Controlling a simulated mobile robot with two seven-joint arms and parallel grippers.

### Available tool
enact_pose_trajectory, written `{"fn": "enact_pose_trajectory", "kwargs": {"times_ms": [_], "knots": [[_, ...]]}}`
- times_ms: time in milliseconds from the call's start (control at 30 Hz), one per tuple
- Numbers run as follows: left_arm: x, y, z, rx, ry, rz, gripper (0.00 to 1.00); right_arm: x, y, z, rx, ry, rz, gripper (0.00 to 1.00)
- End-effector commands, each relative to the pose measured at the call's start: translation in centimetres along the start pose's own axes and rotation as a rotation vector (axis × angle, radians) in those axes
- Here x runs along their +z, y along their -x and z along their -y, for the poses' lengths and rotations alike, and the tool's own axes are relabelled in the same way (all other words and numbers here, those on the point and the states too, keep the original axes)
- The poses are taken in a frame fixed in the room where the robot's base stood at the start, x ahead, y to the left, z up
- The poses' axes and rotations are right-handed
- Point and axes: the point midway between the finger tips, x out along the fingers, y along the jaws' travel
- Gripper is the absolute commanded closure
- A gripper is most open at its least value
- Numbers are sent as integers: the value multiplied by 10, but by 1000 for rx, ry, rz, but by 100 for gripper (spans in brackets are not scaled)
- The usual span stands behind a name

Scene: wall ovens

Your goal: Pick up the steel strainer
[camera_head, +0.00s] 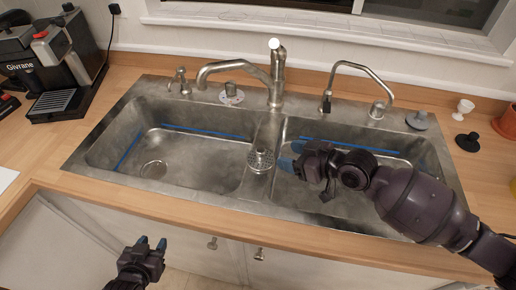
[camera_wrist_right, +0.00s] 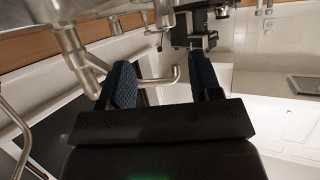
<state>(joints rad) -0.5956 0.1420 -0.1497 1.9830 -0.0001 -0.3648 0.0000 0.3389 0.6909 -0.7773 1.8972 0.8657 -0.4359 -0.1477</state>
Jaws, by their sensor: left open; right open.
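The steel strainer (camera_head: 260,159), a small perforated disc with a raised knob, sits on the divider between the two basins in the head view. My right gripper (camera_head: 291,155) is open above the right basin, its blue fingertips just right of the strainer and apart from it. In the right wrist view its two fingers (camera_wrist_right: 163,78) are spread with nothing gripped; I cannot make out the strainer there. My left gripper (camera_head: 151,243) is open and empty, low in front of the cabinet doors.
The main faucet (camera_head: 276,75) rises behind the divider, its spout over the left basin. A second thin tap (camera_head: 350,68) stands behind the right basin. A coffee machine (camera_head: 60,65) is at left. Stoppers (camera_head: 467,141) and a white cup (camera_head: 463,108) stand at right. The left basin (camera_head: 190,150) is clear.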

Motion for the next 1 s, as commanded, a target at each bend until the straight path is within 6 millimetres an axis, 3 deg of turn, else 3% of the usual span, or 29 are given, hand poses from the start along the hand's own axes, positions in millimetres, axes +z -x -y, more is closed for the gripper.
{"fn": "enact_pose_trajectory", "kwargs": {"times_ms": [300,533,800,1000], "knots": [[7,7,1,-3,3,18,57,-2,-43,0,1,3,-3,42],[2,6,1,-2,2,12,57,-1,-56,2,1,3,-2,42],[-2,8,1,-1,2,10,57,2,-90,6,2,2,-3,42],[-1,8,1,-1,2,12,57,3,-102,6,1,4,-1,42]]}}
